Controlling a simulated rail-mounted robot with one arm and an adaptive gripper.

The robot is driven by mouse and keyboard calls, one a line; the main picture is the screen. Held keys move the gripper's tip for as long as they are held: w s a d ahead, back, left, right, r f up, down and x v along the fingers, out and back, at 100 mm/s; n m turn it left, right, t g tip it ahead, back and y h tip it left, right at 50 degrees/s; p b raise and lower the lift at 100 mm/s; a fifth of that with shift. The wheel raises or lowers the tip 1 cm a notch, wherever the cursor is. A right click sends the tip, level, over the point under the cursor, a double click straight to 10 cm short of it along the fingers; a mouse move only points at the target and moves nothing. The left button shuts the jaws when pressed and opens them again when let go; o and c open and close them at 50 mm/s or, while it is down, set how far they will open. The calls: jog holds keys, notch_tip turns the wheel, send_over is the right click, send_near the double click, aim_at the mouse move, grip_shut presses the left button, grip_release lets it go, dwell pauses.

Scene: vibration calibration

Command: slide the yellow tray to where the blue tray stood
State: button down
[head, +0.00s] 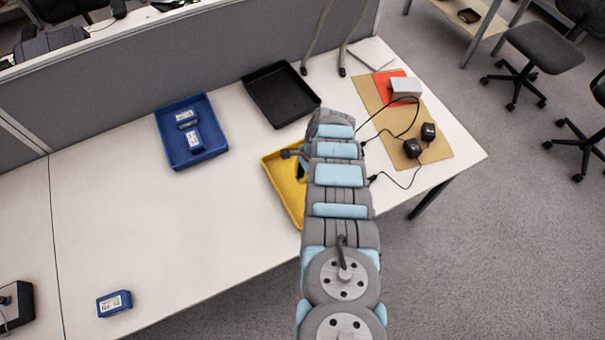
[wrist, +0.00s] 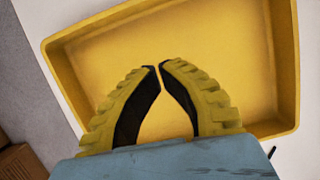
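The yellow tray (head: 285,186) stands on the white table, partly hidden by my arm in the head view. In the wrist view the yellow tray (wrist: 225,50) fills most of the picture and its visible inside is empty. My gripper (wrist: 159,67) is over the tray with its fingertips together and nothing between them. I cannot tell whether the fingers touch the tray. The blue tray (head: 217,146) stands further left and back, with blue-and-white labelled devices (head: 193,139) in it.
A black tray (head: 281,94) stands behind the yellow one, near the partition (head: 200,60). A cardboard sheet (head: 434,149) with a white box (head: 405,88), black devices (head: 412,148) and cables lies at right. Another blue device (head: 114,303) lies at front left. The table between is clear.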

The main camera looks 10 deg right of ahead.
aim_at(295, 192)
jog(key=b+x, duration=0.4)
jog(key=x, duration=0.3)
jog(key=shift+s+a+r+p, duration=0.25)
jog(key=shift+a+r+p, duration=0.4)
jog(key=shift+a+p, duration=0.5)
jog(key=shift+s+a+f+p, duration=0.2)
jog(key=shift+a+p, duration=0.15)
jog(key=shift+a, duration=0.15)
jog(key=shift+w+a, duration=0.1)
jog(key=shift+a, duration=0.05)
